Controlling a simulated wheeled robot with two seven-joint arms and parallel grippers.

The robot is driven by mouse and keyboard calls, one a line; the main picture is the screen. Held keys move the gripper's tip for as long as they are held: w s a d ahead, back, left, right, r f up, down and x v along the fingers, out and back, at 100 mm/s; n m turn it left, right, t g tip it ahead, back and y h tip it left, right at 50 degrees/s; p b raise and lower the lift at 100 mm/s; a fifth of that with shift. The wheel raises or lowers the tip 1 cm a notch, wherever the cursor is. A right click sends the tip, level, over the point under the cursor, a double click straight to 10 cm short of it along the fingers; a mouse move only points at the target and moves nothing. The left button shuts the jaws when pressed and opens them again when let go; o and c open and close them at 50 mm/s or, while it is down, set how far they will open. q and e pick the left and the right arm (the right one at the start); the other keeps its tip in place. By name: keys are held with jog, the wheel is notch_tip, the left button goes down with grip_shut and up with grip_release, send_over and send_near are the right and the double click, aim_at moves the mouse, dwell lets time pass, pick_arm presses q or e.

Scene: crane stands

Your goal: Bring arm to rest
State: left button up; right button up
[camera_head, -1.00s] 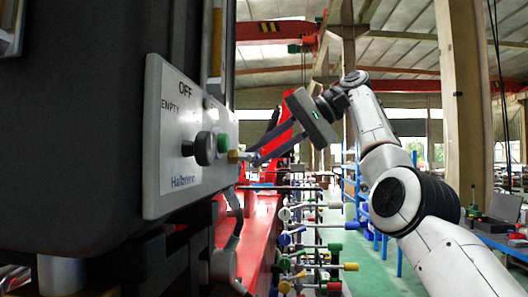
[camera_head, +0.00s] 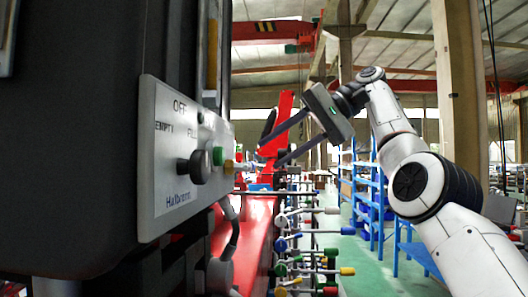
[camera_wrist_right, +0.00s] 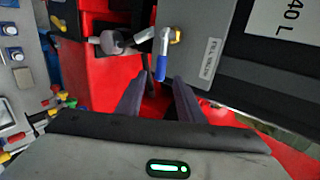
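My right arm (camera_head: 430,190) reaches in from the right. Its gripper (camera_head: 270,156) is open and empty, its two fingers apart and pointing left toward the control panel (camera_head: 165,205). A gap shows between the fingertips and the panel's black knob (camera_head: 190,168), green button (camera_head: 218,156) and yellow-orange knob (camera_head: 229,167). My left gripper is not in view.
A dark machine body (camera_head: 70,120) fills the left. Rows of levers with coloured handles (camera_head: 320,270) stand below my right gripper, beside a red body (camera_head: 242,235). Blue shelves (camera_head: 365,195) stand behind my right arm. Green floor (camera_head: 350,250) shows between.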

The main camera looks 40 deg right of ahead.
jog(key=shift+p+v, duration=0.35)
jog(key=shift+v, duration=0.8)
